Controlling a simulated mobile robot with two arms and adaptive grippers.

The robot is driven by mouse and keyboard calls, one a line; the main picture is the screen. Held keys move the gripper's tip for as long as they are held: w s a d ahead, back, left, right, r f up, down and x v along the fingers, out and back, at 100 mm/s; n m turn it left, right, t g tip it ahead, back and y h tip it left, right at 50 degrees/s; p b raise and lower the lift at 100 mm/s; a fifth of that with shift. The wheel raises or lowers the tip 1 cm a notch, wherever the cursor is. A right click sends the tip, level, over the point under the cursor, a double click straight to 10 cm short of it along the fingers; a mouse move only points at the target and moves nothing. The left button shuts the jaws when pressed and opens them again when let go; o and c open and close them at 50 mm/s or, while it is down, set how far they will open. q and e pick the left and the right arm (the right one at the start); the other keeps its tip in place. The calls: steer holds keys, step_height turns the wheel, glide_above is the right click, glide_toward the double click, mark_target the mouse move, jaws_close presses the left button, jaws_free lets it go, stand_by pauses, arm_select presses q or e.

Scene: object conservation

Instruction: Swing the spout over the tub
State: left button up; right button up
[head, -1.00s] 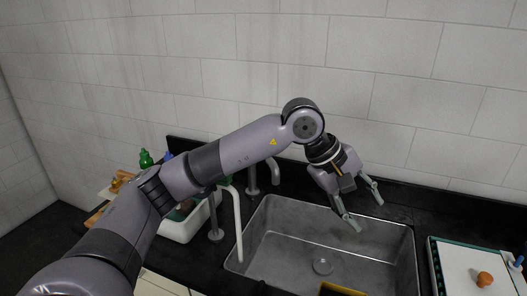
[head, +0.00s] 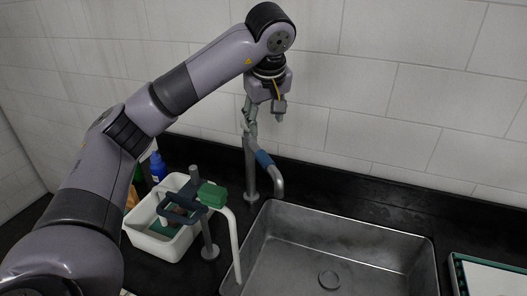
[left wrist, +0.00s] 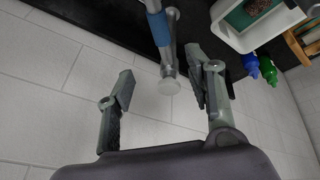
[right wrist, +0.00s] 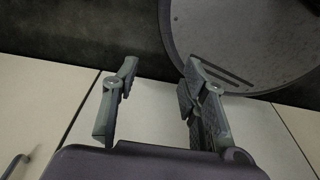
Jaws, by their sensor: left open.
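The tap's spout with its blue sleeve (head: 264,159) reaches right from a grey upright post (head: 250,168), its bent tip by the sink's back-left corner. The white tub (head: 137,236) stands on the counter left of the tap. My left gripper (head: 262,115) is open at the top of the post. In the left wrist view the post's round top (left wrist: 169,86) shows between the parted fingers (left wrist: 160,88), and the blue sleeve (left wrist: 158,27) lies beyond; contact cannot be told. My right gripper (right wrist: 155,85) is open and empty, low by the cabinet fronts.
The metal sink (head: 340,246) lies right of the tap. A second post (head: 208,238) with a green block (head: 212,194) and a white bent pipe (head: 235,245) stands between tub and sink. A blue bottle (head: 158,167) is behind the tub. The tiled wall is close behind.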

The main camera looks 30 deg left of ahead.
arm_select(q)
steer(key=f, duration=0.2)
arm_select(e)
steer(key=s+d, duration=0.3)
steer(key=s, duration=0.3)
arm_select(q)
steer(key=p, duration=0.2)
glide_toward(264, 156)
steer(key=x, duration=0.5)
steer(key=shift+f, duration=0.25)
steer(key=p+x, duration=0.1)
steer(key=x, duration=0.2)
steer(key=shift+w+f, duration=0.1)
steer(key=shift+f, duration=0.2)
steer(key=shift+w+a+f, duration=0.2)
steer(key=shift+f, duration=0.25)
arm_select(e)
steer(key=w+r, duration=0.1)
steer(key=w+a+r, duration=0.1)
steer(key=shift+w+r, duration=0.25)
steer(key=shift+r, duration=0.15)
arm_select(q)
steer(key=shift+c, duration=0.6)
jaws_close()
arm_select(e)
steer(key=shift+w, duration=0.2)
